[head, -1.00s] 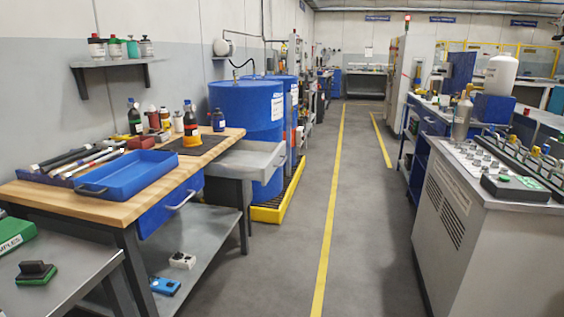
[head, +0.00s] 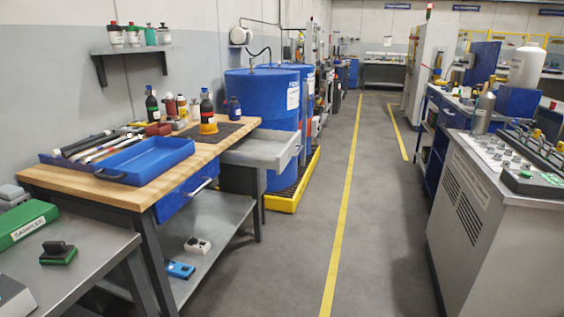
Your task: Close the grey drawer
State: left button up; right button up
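The grey drawer (head: 262,151) sticks out, pulled open, at the far right end of the wooden-topped workbench (head: 140,190). Its open top and light front panel (head: 288,152) face the aisle, close to the blue barrels. A dark grey cabinet body (head: 240,183) is below it. A blue drawer (head: 185,194) with a pale bar handle sits under the nearer part of the bench top. Neither of my grippers is in view.
A grey table (head: 85,262) with a green box stands at near left. Blue barrels (head: 258,110) stand on a yellow-edged pallet (head: 285,198) just beyond the drawer. A grey console (head: 490,210) stands at right. The aisle floor (head: 300,255) between is clear.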

aim_at(261, 148)
jog(key=i+l+u, duration=0.1)
jog(key=i+u, duration=0.15)
jog(key=u, duration=0.2)
jog(key=i+l+u, duration=0.2)
jog(key=u, duration=0.2)
